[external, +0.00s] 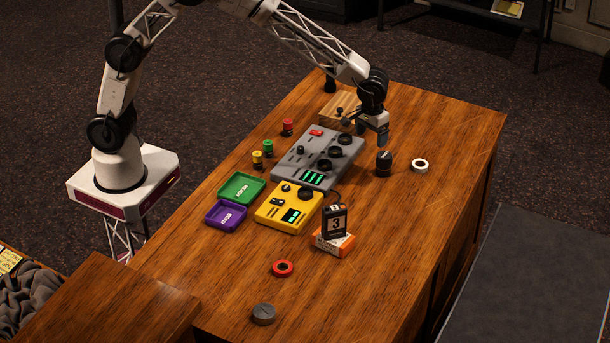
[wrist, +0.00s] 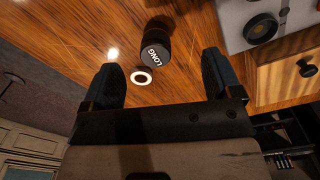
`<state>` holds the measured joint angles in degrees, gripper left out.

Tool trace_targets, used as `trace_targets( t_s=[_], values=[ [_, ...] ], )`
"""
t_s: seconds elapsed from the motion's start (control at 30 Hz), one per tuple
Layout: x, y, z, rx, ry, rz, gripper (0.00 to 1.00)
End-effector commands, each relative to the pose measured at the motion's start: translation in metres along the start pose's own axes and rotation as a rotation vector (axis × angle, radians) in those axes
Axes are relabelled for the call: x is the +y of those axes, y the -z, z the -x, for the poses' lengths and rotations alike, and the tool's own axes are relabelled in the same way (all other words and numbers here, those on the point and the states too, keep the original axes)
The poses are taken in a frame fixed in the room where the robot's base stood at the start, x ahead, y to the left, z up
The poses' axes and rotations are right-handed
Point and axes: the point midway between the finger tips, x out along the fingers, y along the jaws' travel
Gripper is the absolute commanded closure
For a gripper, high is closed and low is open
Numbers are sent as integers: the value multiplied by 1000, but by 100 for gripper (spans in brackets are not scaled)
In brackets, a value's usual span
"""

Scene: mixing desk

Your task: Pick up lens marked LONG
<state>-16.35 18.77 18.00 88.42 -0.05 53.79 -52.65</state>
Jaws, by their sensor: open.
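The lens marked LONG (wrist: 157,44) is a black cylinder; the white word LONG shows on its end face in the wrist view. In the external view a dark cylinder (external: 384,164), which looks like this lens, stands upright on the desk to the right of the grey mixer. My gripper (external: 368,138) is open and empty, above the desk and up and to the left of the lens in the picture. In the wrist view the lens lies beyond my spread fingers (wrist: 160,68), apart from them.
A white ring (external: 420,166) lies right of the lens. The grey mixer (external: 304,170) and a wooden box (external: 335,106) are close by on the left. A yellow device (external: 284,214), trays and an orange box (external: 333,245) stand nearer. Desk right of the lens is mostly clear.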

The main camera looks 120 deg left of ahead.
Motion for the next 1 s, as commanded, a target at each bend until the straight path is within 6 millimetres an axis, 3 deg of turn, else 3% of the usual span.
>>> trace_targets(
  t_s=[0.1,0.3,0.77,1.0],
  values=[
    [9,22,-22,-5,7,50,16],
    [16,40,-44,-9,14,98,16],
    [17,44,-49,-10,16,108,16],
    [17,44,-65,-11,17,108,16]
  ],
)
